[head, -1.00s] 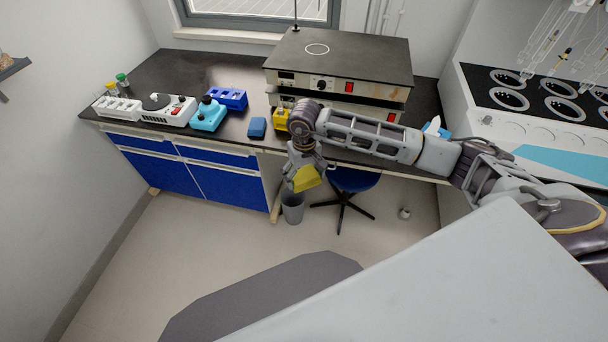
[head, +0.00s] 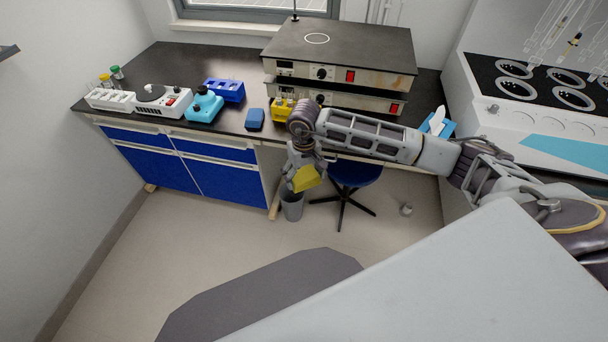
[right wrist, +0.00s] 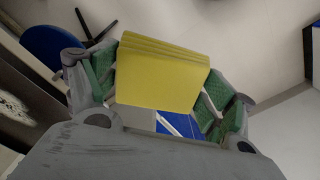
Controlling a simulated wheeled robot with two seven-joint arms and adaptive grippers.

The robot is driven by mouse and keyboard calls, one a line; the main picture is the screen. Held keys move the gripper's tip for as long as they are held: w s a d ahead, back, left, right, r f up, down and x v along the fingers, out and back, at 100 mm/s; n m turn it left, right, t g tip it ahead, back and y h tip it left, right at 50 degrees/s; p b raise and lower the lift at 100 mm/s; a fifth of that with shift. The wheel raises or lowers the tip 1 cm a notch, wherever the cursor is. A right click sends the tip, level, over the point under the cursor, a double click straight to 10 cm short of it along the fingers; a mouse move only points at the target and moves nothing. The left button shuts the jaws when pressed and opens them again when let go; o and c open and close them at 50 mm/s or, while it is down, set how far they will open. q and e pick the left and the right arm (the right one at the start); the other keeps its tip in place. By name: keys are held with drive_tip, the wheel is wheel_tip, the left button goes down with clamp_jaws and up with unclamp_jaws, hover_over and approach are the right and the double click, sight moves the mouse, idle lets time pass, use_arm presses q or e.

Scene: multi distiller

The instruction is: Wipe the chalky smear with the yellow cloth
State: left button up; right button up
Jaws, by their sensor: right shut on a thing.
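My right gripper (head: 302,176) is shut on the yellow cloth (head: 308,180) and holds it in front of the bench edge, above the floor and a grey bin. In the right wrist view the folded cloth (right wrist: 160,78) sits between the green-padded fingers. A pale, whitish smear (right wrist: 14,107) shows on a dark surface at the left of the right wrist view, apart from the cloth. I cannot make out the smear in the head view, where my right arm covers part of the bench. My left gripper is not in view.
The dark bench (head: 185,62) carries a stacked device (head: 345,50), a blue block (head: 254,119), a yellow rack (head: 281,109) and a tissue box (head: 437,124). A blue stool (head: 355,176) and the bin (head: 291,207) stand below. Open floor lies at front left.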

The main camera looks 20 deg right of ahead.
sight(312, 169)
drive_tip(key=shift+f, duration=0.5)
drive_tip(key=shift+f+b, duration=0.25)
drive_tip(key=shift+b, duration=0.25)
drive_tip(key=shift+d, duration=0.25)
drive_tip(key=shift+w+d+m, duration=0.2)
drive_tip(key=shift+d+m, duration=0.15)
drive_tip(key=shift+m, duration=0.25)
drive_tip(key=m, duration=0.1)
drive_tip(key=d, duration=0.1)
drive_tip(key=d+m, duration=0.1)
drive_tip(key=shift+w+r+m, duration=0.3)
drive_tip(key=shift+w, duration=0.1)
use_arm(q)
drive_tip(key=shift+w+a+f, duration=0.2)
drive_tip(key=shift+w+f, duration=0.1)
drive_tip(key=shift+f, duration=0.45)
use_arm(e)
drive_tip(key=w+d+r+m, duration=0.1)
drive_tip(key=d+r+m, duration=0.2)
drive_tip(key=d+m, duration=0.6)
drive_tip(key=w+d+r+m, duration=0.2)
drive_tip(key=d+r+m, duration=0.1)
drive_tip(key=d+m, duration=0.5)
drive_tip(key=m, duration=0.3)
drive_tip(key=shift+w+d+r+m, duration=0.15)
drive_tip(key=shift+w+d+m, duration=0.15)
drive_tip(key=shift+d, duration=0.05)
